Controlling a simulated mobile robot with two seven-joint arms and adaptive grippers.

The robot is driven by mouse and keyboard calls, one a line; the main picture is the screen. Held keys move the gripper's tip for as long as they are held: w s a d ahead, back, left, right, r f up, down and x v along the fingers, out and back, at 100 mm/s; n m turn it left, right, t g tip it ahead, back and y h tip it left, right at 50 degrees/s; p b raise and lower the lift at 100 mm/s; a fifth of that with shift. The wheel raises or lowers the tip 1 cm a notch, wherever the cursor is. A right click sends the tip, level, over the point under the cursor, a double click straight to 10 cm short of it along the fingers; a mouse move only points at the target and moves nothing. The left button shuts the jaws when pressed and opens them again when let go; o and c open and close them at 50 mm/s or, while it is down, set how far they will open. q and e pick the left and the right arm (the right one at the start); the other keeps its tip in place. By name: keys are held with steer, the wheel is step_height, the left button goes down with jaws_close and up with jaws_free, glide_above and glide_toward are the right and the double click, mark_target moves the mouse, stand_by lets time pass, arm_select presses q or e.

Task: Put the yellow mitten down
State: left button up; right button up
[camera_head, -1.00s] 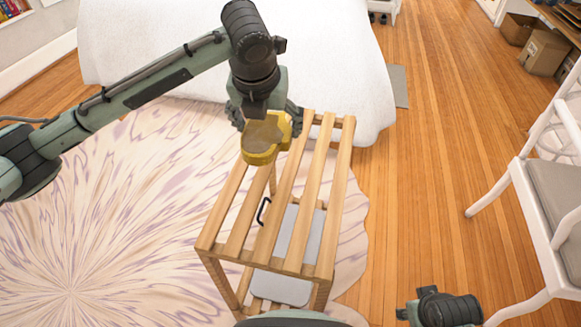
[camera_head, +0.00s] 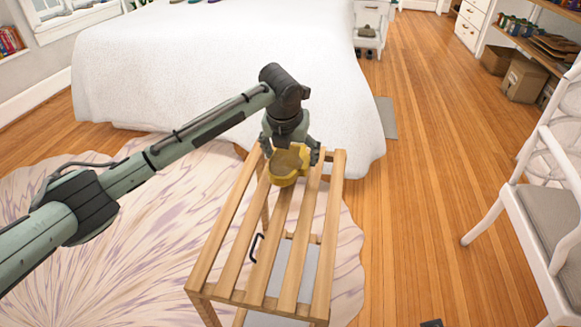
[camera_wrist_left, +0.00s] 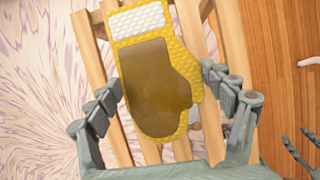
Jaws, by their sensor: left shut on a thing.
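The yellow mitten (camera_head: 286,167) has a brown-grey palm patch and is at the far end of the slatted wooden rack (camera_head: 238,238). My left gripper (camera_head: 290,150) is shut on the mitten from above. In the left wrist view the mitten (camera_wrist_left: 155,85) lies between the two fingers (camera_wrist_left: 166,98), over the wooden slats, with its white label end at the top. I cannot tell whether the mitten touches the slats.
A black handle-like item (camera_head: 257,247) shows at the rack's slats. A white-covered bed (camera_head: 220,70) stands behind the rack. A white chair (camera_head: 545,215) is at the right. Cardboard boxes (camera_head: 522,80) sit by the far right shelves. The wooden floor between rack and chair is clear.

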mark_target(290, 161)
arm_select(q)
step_height(290, 161, down, 4)
steer(key=shift+r, duration=0.15)
steer(key=o, duration=1.1)
